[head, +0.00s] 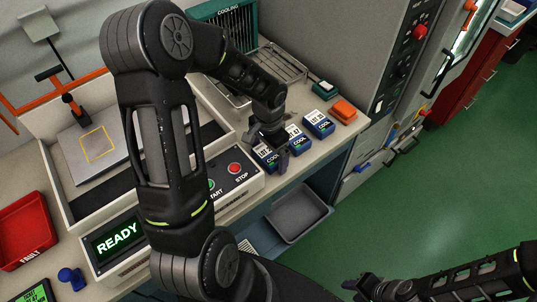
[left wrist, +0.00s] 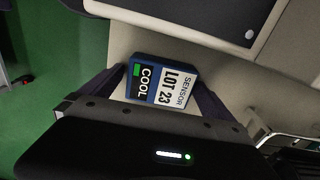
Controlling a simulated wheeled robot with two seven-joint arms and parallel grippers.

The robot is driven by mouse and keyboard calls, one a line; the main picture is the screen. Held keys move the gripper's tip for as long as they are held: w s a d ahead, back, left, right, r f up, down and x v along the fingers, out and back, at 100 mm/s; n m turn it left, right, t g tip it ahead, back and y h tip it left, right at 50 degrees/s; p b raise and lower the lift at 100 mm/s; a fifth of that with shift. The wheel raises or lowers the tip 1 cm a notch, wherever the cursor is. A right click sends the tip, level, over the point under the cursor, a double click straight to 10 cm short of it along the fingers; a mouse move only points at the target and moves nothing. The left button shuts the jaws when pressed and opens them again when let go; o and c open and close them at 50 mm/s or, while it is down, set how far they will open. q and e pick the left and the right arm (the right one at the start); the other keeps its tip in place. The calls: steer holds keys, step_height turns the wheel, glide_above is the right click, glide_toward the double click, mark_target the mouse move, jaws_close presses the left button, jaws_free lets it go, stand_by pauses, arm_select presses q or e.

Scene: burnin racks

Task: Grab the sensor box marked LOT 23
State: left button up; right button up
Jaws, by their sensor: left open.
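The sensor box marked LOT 23 (left wrist: 162,84) is a blue box with a white label and a black COOL strip with a green mark. In the left wrist view it lies between the two fingers of my open left gripper (left wrist: 158,95), one finger on each side. In the head view my left gripper (head: 268,147) is over this box (head: 264,157) on the bench and partly hides it. Whether the fingers touch it is not clear. My right gripper (head: 372,287) is at the bottom, away from the bench; its jaws are hard to read.
Two similar blue boxes stand close by to the right, a middle one (head: 299,138) and a far one (head: 319,124). An orange block (head: 343,110) and a green block (head: 325,90) lie beyond. The START/STOP panel (head: 232,180) is left of the gripper. A grey bin (head: 297,214) sits below.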

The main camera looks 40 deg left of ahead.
mark_target(269, 153)
stand_by(0.5)
arm_select(q)
steer(key=c, duration=1.5)
steer(key=shift+r, duration=0.1)
step_height(269, 153, up, 10)
steer(key=shift+f+b, duration=0.1)
steer(key=shift+b, duration=0.45)
